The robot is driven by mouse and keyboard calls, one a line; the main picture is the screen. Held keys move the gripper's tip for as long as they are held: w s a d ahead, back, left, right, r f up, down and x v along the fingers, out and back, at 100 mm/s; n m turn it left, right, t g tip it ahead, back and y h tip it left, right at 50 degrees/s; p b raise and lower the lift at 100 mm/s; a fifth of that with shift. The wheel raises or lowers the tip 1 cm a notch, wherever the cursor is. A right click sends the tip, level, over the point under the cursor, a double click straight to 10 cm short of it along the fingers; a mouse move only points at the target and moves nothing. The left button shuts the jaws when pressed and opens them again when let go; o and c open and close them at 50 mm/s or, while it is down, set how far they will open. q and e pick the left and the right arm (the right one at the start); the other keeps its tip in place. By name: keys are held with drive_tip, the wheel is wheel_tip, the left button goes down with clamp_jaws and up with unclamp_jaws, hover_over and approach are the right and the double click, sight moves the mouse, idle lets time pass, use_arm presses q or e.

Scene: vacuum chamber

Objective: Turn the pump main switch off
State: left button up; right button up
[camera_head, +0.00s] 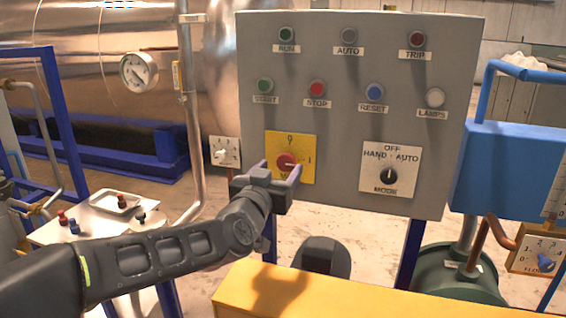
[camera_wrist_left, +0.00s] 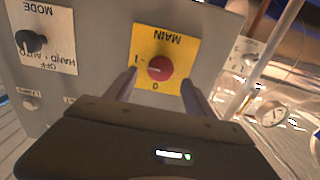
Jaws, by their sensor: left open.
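The main switch is a red round knob (camera_head: 286,161) on a yellow plate (camera_head: 305,144) at the lower left of the grey panel. Its pale pointer mark points right, toward the "I"; the "0" is above the knob. In the wrist view the knob (camera_wrist_left: 160,68) appears upside down, its mark toward the "I" at the left. My left gripper (camera_head: 280,168) is open in front of the knob, one finger to each side. In the wrist view a gap shows between knob and fingers; I cannot tell their depth exactly. My right gripper is not in view.
The grey panel (camera_head: 340,95) also carries several lamps and buttons and a mode selector (camera_head: 388,175) right of the main switch. A small white dial plate (camera_head: 225,151) and a vertical pipe (camera_head: 188,100) stand to the left. A yellow surface (camera_head: 350,295) lies below the panel.

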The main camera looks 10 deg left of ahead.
sight(285, 162)
use_arm(q)
drive_tip(key=shift+w+d+p, duration=0.1)
drive_tip(key=shift+w+p, duration=0.2)
drive_tip(key=shift+w, duration=1.4)
drive_tip(key=c, duration=1.3)
drive_tip(key=shift+c, duration=0.2)
